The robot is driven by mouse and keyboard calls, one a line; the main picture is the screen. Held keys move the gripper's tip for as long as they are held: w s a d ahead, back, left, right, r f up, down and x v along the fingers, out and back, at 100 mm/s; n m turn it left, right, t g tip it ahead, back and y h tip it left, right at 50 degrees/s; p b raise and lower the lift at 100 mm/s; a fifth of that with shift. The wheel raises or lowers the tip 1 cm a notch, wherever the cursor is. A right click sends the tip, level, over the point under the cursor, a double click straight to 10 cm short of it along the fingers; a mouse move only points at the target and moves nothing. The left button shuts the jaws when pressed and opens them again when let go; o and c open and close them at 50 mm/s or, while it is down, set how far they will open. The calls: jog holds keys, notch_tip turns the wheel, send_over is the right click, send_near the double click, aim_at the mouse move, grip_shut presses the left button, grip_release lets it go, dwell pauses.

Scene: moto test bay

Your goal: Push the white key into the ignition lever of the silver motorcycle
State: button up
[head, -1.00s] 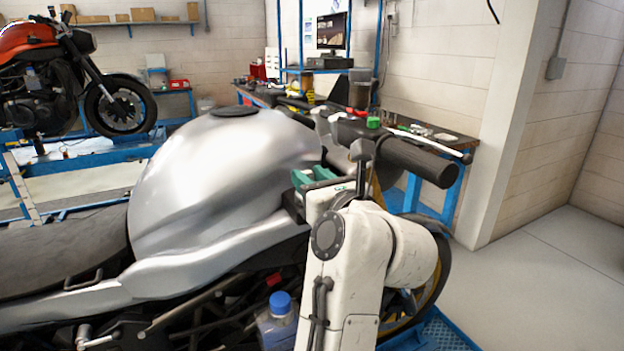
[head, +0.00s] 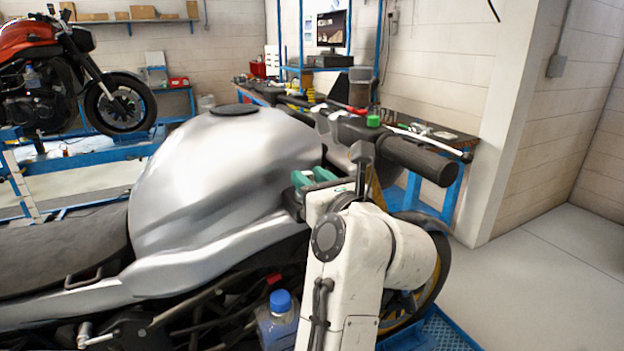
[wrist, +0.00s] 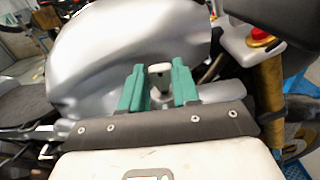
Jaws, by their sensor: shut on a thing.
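The silver motorcycle (head: 215,170) fills the middle of the head view, its tank also behind my gripper in the wrist view (wrist: 110,50). My gripper (head: 315,178) is beside the front of the tank, below the handlebar. In the wrist view my gripper (wrist: 160,76) has its two green fingers on either side of the white key (wrist: 159,70), shut on it. The key's head shows a small dark mark. The key is hidden in the head view. I cannot make out the ignition lever, nor whether the key touches it.
The black handlebar grip (head: 420,160) extends right above my arm. A blue-capped bottle (head: 280,318) stands beside my arm. Open floor (head: 560,270) lies at right.

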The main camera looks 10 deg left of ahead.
jog(key=shift+f, duration=0.35)
jog(key=o, duration=1.1)
jog(key=b+v, duration=0.3)
jog(key=v, duration=0.7)
jog(key=shift+s+d, duration=0.25)
jog(key=shift+s, duration=0.1)
